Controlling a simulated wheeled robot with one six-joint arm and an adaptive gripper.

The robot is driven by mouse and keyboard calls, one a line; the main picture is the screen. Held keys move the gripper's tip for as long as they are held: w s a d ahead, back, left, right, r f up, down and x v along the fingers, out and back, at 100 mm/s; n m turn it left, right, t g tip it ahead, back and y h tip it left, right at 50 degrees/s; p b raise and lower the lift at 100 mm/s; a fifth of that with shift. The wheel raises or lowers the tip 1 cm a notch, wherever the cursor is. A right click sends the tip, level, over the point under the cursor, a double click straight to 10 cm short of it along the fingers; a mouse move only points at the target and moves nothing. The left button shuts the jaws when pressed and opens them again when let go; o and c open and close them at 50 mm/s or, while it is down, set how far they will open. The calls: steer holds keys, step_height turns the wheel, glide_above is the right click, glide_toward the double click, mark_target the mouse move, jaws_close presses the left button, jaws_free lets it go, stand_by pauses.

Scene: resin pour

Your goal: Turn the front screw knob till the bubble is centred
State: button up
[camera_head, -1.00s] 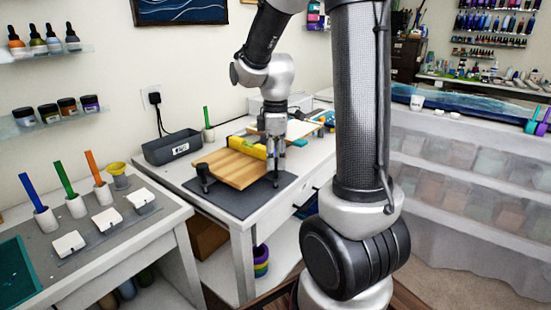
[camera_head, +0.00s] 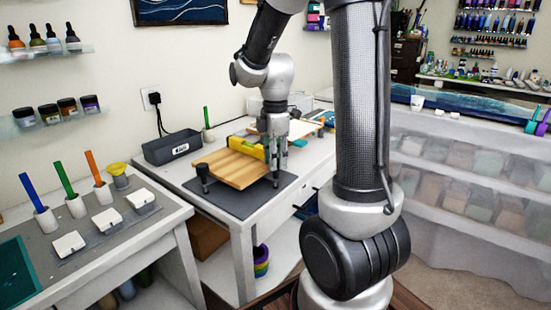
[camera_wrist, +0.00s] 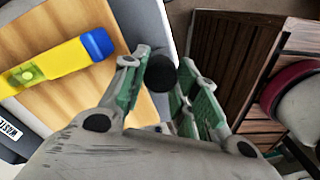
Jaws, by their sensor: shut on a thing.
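A wooden board (camera_head: 233,170) stands raised on black screw knobs over a dark mat (camera_head: 230,205). A yellow spirit level (camera_head: 247,146) lies on the board. In the wrist view the level (camera_wrist: 62,62) has a blue end cap and a green vial (camera_wrist: 28,74). A paler bubble patch shows in the vial, but I cannot tell whether it is centred. My gripper (camera_head: 276,172) points down at the board's right front corner. In the wrist view my gripper (camera_wrist: 163,82) is shut on the round black front screw knob (camera_wrist: 160,73), one finger on each side.
Another black knob (camera_head: 204,172) stands at the board's left corner. A grey bin (camera_head: 172,148) labelled "WASTE" sits behind it. A side table at left holds cups with coloured sticks and white blocks (camera_head: 104,220). The mat's front strip is clear.

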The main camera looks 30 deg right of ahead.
steer(key=o, duration=1)
steer(key=shift+w, duration=0.15)
steer(key=shift+o, duration=0.2)
steer(key=shift+r, duration=0.1)
step_height(320, 180, up, 12)
